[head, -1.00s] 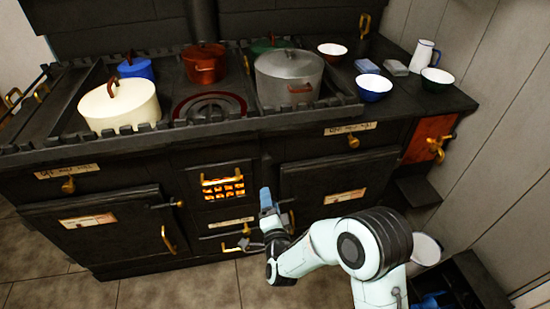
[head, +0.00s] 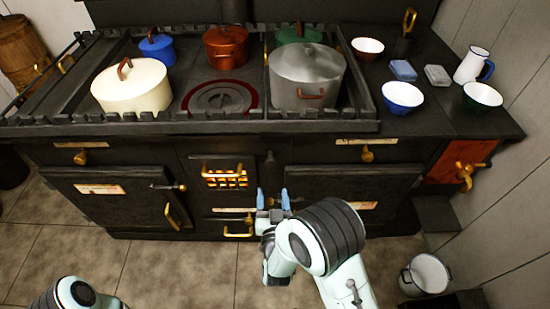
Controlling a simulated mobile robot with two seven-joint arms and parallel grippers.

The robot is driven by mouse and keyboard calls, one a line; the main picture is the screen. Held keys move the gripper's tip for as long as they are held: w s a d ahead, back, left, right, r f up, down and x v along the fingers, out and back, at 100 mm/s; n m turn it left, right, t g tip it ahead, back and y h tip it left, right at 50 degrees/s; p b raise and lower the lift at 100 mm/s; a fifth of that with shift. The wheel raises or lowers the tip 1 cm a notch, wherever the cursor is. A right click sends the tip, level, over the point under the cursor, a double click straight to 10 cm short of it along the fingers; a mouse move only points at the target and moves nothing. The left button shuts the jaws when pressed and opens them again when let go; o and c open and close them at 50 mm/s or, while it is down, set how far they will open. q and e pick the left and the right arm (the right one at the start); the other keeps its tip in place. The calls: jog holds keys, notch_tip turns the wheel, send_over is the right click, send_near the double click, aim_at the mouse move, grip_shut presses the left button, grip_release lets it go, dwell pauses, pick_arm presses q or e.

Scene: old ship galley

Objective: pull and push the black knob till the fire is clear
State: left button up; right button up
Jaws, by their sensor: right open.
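The fire glows orange behind the bars of the small grate (head: 226,179) in the middle of the black range. A dark upright piece (head: 268,165) sticks out just right of the grate; it may be the black knob, but it is small and dark against the black front. My right gripper (head: 273,200) is open, its two blue fingers apart and pointing at the range front, below that piece and right of the grate.
A brass handle (head: 238,233) sits low under the grate. Oven doors flank it, the left one (head: 120,199) with a brass handle. Pots, including a grey one (head: 307,79), stand on top. A white bucket (head: 426,274) stands on the floor at right. Tiled floor in front is clear.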

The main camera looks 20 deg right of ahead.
aim_at(270, 165)
pick_arm(q)
jog(key=shift+w+a+f+t+b, duration=0.2)
jog(key=shift+w+a+f+b, duration=0.15)
jog(key=shift+w+f, duration=0.15)
jog(key=shift+w+a+f+t+b, duration=0.2)
jog(key=shift+w+a+f+b, duration=0.15)
jog(key=shift+w, duration=0.2)
pick_arm(e)
jog(key=x, duration=1.3)
pick_arm(q)
jog(key=shift+d, duration=0.1)
